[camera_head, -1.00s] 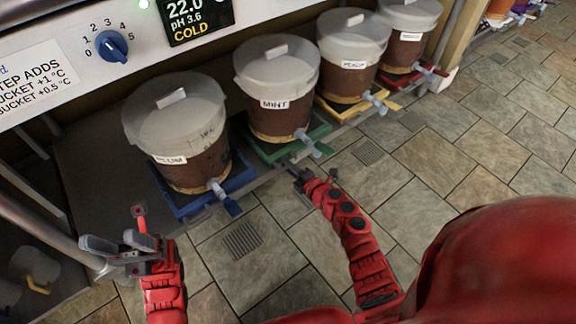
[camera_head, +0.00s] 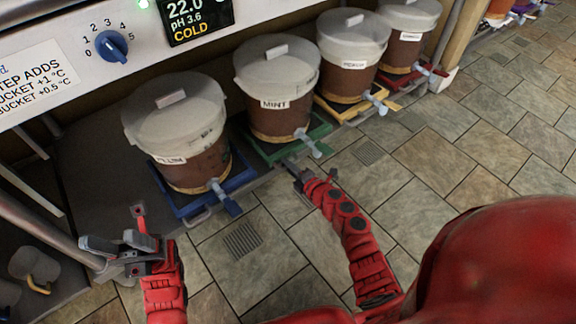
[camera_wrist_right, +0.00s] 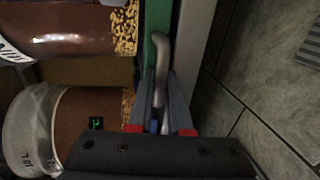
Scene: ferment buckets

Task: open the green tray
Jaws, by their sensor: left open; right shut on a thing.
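The green tray (camera_head: 262,151) sits under the bucket labelled MINT (camera_head: 277,92), in the middle of the row on the low shelf. In the right wrist view the tray's green front edge (camera_wrist_right: 158,22) carries a bent metal handle (camera_wrist_right: 161,50). My right gripper (camera_head: 290,166) is at the front of the green tray, and in the wrist view its fingers (camera_wrist_right: 160,118) are shut on that handle. My left gripper (camera_head: 115,247) is open and empty, at the lower left, apart from the trays.
A blue tray (camera_head: 187,211) with a bucket stands left of the green one. A yellow tray (camera_head: 335,115) and a red tray (camera_head: 399,80) stand to the right. Spigots jut out from the buckets. The tiled floor (camera_head: 440,130) in front is clear.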

